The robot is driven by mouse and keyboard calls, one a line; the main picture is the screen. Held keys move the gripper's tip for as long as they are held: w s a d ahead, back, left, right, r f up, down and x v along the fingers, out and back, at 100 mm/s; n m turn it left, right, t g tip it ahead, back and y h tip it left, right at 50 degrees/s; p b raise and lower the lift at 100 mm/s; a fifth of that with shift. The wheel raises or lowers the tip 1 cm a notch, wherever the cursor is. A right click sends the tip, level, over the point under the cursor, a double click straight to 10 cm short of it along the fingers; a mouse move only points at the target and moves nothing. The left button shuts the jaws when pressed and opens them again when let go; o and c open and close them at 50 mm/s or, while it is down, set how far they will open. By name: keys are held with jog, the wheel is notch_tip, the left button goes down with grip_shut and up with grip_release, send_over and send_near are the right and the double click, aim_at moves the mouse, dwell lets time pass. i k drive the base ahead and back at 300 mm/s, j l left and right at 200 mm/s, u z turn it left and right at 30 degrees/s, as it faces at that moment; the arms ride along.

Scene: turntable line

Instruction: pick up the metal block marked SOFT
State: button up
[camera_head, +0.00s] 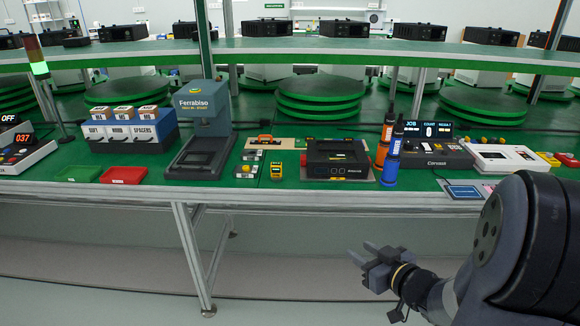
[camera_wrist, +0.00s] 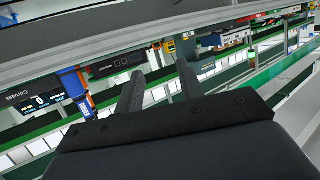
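My gripper (camera_head: 361,249) is in front of the bench and below its top, at the lower right in the head view. Its two fingers are apart with nothing between them; they also show apart in the wrist view (camera_wrist: 160,72). Two small grey blocks with yellow marks lie on the green bench top: a front block (camera_head: 245,171) and a back block (camera_head: 250,156), right of the Ferrabiso press. Their lettering is too small to read. A blue rack (camera_head: 125,147) at the left has labels that seem to read SOFT, HARD and SPACERS, with small boxes on top.
The Ferrabiso press (camera_head: 206,120) stands left of the blocks. A yellow meter (camera_head: 276,168) and a black fixture (camera_head: 337,160) are to their right. Red (camera_head: 124,175) and green trays lie near the front edge. Blue and orange bottles (camera_head: 391,165) stand further right.

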aim_at(238, 173)
jog(key=i+j+z, duration=0.25)
jog(key=j+z, duration=0.2)
jog(key=j, duration=0.25)
jog(key=i+j+z, duration=0.15)
jog(key=j+z, duration=0.3)
jog(key=j, duration=0.25)
jog(key=j+z, duration=0.45)
jog(key=j, duration=1.1)
jog(key=k+j, duration=0.1)
jog(key=j, duration=0.65)
